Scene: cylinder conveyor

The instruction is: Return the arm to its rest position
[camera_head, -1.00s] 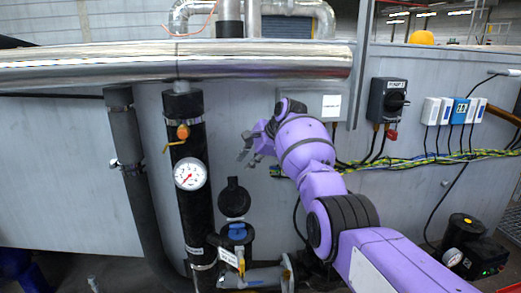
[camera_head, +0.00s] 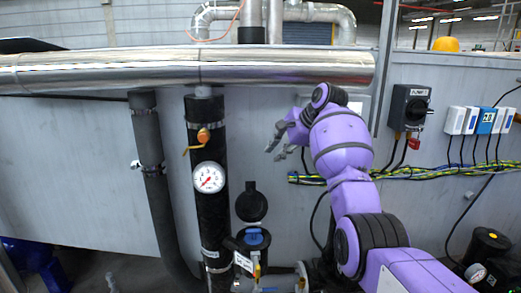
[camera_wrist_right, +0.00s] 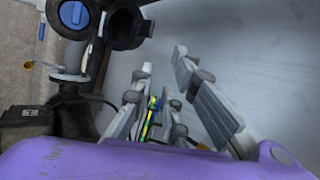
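My right arm (camera_head: 345,160) is purple and reaches up from the lower right in the head view. Its grey right gripper (camera_head: 280,141) points left in front of the grey wall panel, right of the gauge pipe. In the right wrist view the right gripper (camera_wrist_right: 172,85) has its fingers spread apart with nothing held between them. Yellow-green cables (camera_wrist_right: 150,118) show in the gap, behind the fingers. My left arm and left gripper are not in view.
A black pipe (camera_head: 212,225) carries a round gauge (camera_head: 209,177) and an orange-handled valve (camera_head: 204,135). A blue-capped valve (camera_head: 254,237) stands beside it. A shiny horizontal pipe (camera_head: 150,68) runs above. A switch box (camera_head: 411,105) is on the wall to the right.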

